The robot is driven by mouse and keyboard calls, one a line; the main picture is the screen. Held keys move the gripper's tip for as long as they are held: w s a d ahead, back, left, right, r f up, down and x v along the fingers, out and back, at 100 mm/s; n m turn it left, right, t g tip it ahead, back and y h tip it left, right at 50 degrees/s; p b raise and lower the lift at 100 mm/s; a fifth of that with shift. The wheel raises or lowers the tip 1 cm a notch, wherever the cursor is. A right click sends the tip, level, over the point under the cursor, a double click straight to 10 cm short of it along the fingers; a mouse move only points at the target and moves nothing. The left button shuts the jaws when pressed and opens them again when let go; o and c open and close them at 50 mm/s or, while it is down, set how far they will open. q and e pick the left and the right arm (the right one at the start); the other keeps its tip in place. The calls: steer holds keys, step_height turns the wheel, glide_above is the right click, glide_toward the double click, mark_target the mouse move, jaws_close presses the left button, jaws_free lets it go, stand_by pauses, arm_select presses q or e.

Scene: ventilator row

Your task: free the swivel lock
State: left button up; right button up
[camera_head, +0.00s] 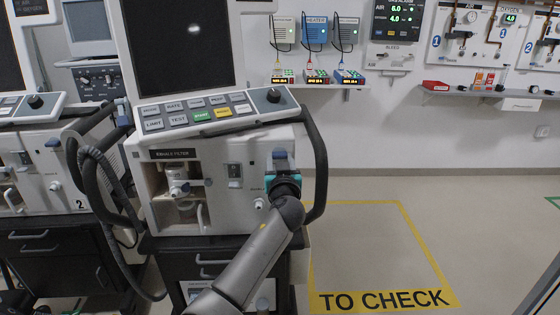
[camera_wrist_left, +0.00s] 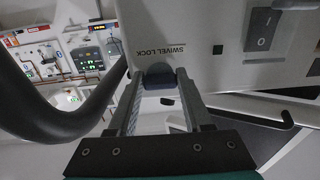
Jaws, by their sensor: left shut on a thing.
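The swivel lock is a dark blue knob (camera_wrist_left: 160,81) on the ventilator's pale front, just below the words SWIVEL LOCK in the left wrist view. In the head view its blue top (camera_head: 279,154) shows at the right of the ventilator's front panel (camera_head: 215,150), partly hidden by my gripper. My left gripper (camera_head: 282,166) reaches it from below and in front. In the left wrist view its two grey fingers (camera_wrist_left: 161,86) stand on either side of the knob and are shut on it. My right gripper is in neither view.
A black handle bar (camera_head: 318,165) curves close to the right of my gripper, and a rocker switch (camera_head: 235,170) is to its left. A second ventilator (camera_head: 35,165) stands at the left. The yellow-framed floor area marked TO CHECK (camera_head: 384,299) is clear.

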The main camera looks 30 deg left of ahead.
arm_select(q)
jaws_close()
steer(key=shift+m, duration=0.4)
steer(key=m+p, duration=0.2)
steer(key=m, duration=0.4)
steer(key=m+p, duration=0.2)
steer(key=m, duration=0.4)
steer(key=shift+s+a+r+m, duration=0.15)
steer(key=shift+a+r+m, duration=0.05)
steer(key=shift+m, duration=0.2)
steer(key=shift+m+p, duration=0.9)
steer(key=shift+m, duration=1.4)
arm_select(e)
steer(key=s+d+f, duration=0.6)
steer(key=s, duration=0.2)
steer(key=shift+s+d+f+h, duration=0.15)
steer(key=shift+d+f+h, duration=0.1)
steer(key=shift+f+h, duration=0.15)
